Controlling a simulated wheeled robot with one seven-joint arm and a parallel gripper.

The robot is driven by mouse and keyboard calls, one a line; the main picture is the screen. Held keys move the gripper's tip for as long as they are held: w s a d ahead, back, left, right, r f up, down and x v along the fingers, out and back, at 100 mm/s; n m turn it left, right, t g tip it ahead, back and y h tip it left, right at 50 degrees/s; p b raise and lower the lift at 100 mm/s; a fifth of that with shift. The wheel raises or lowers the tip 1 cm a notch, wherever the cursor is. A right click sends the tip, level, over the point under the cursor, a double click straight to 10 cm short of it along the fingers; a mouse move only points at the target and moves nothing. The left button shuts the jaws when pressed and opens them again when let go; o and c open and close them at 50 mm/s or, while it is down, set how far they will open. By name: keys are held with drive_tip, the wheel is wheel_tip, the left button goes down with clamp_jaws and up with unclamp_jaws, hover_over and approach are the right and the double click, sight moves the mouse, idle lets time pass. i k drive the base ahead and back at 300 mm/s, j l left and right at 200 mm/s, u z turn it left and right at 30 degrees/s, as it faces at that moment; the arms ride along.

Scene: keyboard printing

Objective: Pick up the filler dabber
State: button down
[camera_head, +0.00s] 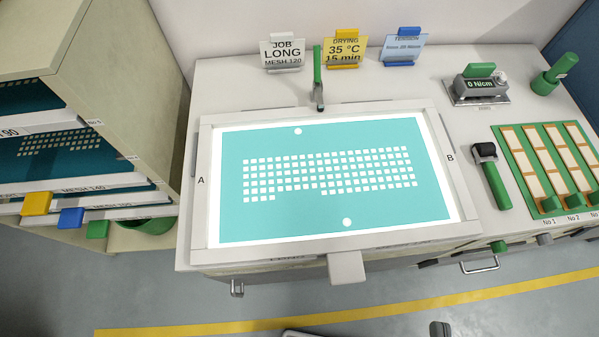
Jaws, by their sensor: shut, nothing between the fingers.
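A green tool with a thick handle (564,66) stands tilted in a round green holder (544,83) at the back right of the white worktop; it looks like the filler dabber, but no label confirms this. Its lower end is hidden in the holder. My gripper is not clearly in view; only small parts show at the bottom edge, and I cannot tell what they are.
A lit screen frame (330,180) with a keyboard pattern fills the middle of the worktop. A green-handled roller (495,184), a tension meter (480,86) and a green rack (507,146) lie to its right. A green-handled upright tool (317,72) stands behind. A cabinet (110,60) is left.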

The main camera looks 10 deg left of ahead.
sight(559, 70)
drive_tip(key=l+u, duration=0.7)
drive_tip(key=l, duration=0.4)
drive_tip(key=k+l+u, duration=0.15)
drive_tip(key=l, duration=0.65)
drive_tip(key=k+l+u, duration=0.15)
drive_tip(key=l, duration=0.2)
drive_tip(key=k+l, duration=0.1)
drive_tip(key=l, duration=0.3)
drive_tip(key=k+l+u, duration=0.15)
drive_tip(key=l, duration=0.25)
drive_tip(key=k+l, duration=0.1)
drive_tip(key=l, duration=0.3)
drive_tip(key=k+l, duration=0.1)
drive_tip(key=l, duration=0.35)
drive_tip(key=k+l, duration=0.1)
drive_tip(key=l, duration=0.3)
drive_tip(key=k+l, duration=0.1)
drive_tip(key=l, duration=0.3)
drive_tip(key=k+l, duration=0.1)
drive_tip(key=l, duration=0.35)
